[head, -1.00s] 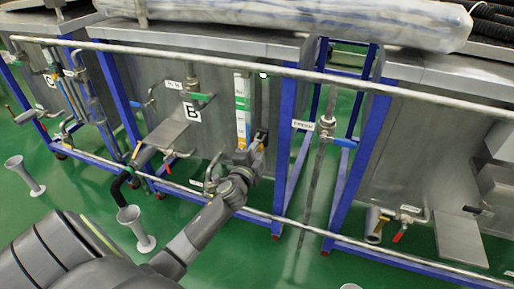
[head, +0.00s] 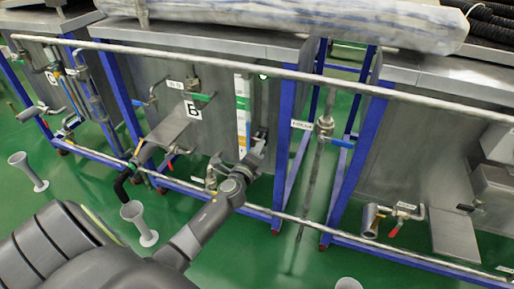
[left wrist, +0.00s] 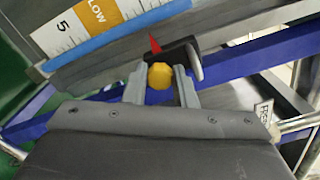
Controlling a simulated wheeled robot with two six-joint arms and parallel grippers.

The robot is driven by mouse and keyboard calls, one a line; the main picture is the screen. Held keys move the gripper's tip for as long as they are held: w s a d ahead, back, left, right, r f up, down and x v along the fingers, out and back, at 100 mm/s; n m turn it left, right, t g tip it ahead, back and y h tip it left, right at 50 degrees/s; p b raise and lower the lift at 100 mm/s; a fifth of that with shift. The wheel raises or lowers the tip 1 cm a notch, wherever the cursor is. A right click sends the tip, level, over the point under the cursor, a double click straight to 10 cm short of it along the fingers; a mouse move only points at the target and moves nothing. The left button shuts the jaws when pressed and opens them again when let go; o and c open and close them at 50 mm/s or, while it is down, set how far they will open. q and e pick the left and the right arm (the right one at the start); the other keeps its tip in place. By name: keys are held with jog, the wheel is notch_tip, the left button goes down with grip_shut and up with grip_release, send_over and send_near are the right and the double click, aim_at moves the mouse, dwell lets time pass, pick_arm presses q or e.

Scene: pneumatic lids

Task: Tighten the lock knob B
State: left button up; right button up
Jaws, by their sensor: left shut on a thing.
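The lock knob is a small yellow faceted knob (left wrist: 160,76) in the left wrist view. It sits between the two fingers of my left gripper (left wrist: 161,84), which are shut on it from both sides. A black part with a red pointer (left wrist: 155,46) lies just behind the knob. In the head view my left gripper (head: 258,147) is at the lower right of the steel tank marked B (head: 193,110), beside the foot of the level scale (head: 242,118). The knob itself is hidden there by the gripper. My right gripper is not in view.
A long steel pipe (head: 225,60) crosses in front of the tanks above my arm. A blue frame post (head: 285,130) stands just right of the gripper. A lower rail (head: 330,231) runs near the floor. Grey funnels (head: 139,223) stand on the green floor.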

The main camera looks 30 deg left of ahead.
pick_arm(q)
jog(key=shift+m, duration=0.3)
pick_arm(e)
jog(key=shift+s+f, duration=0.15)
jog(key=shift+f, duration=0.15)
pick_arm(q)
jog(key=o, duration=1)
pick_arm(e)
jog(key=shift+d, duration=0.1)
